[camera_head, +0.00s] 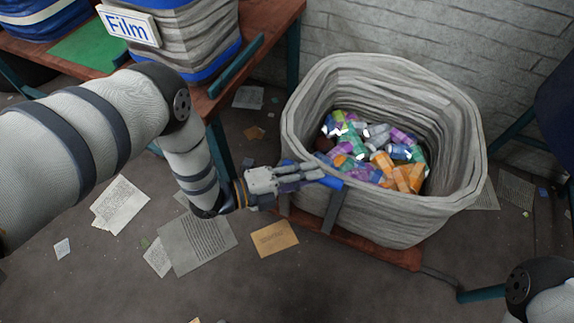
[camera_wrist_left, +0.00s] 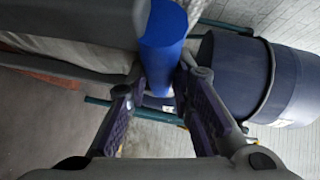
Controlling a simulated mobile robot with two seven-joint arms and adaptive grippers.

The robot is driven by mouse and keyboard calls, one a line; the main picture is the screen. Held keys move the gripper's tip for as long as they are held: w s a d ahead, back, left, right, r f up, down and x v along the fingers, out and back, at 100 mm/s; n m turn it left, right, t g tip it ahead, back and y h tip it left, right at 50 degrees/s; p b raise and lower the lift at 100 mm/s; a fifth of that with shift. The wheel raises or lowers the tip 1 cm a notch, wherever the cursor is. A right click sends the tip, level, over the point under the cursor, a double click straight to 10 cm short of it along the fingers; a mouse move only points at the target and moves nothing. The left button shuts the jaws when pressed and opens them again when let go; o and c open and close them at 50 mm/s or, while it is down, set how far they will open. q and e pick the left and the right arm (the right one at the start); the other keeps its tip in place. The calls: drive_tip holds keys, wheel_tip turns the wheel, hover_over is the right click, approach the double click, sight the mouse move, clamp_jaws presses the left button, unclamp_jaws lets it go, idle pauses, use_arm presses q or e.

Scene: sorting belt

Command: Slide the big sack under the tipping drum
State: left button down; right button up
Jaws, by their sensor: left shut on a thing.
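The big sack (camera_head: 400,222) is a grey, woven, open-topped bag standing upright, with many coloured cans and bottles inside. A bracket with a blue grip (camera_head: 331,182) is on its near left side. My left gripper (camera_head: 318,176) is shut on the blue grip, which also shows between the fingers in the left wrist view (camera_wrist_left: 165,42). A dark blue drum (camera_wrist_left: 235,75), seemingly the tipping drum, is in the left wrist view beyond the gripper. A dark blue shape at the right edge of the head view (camera_head: 557,85) may be the same drum. My right gripper is out of view.
The sack stands on a low reddish-brown base (camera_head: 392,253). A wooden bench (camera_head: 262,38) at upper left bears a grey bag with a "Film" sign (camera_head: 130,26). Loose papers (camera_head: 196,240) litter the floor. A brick wall (camera_head: 430,30) is behind the sack.

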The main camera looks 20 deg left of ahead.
use_arm(q)
drive_tip(key=d, duration=0.9)
drive_tip(key=shift+d+p, duration=0.25)
drive_tip(key=shift+p, duration=0.15)
drive_tip(key=shift+s, duration=0.1)
drive_tip(key=c, duration=1.4)
unclamp_jaws()
drive_tip(key=v, duration=1.2)
drive_tip(key=shift+a, duration=0.1)
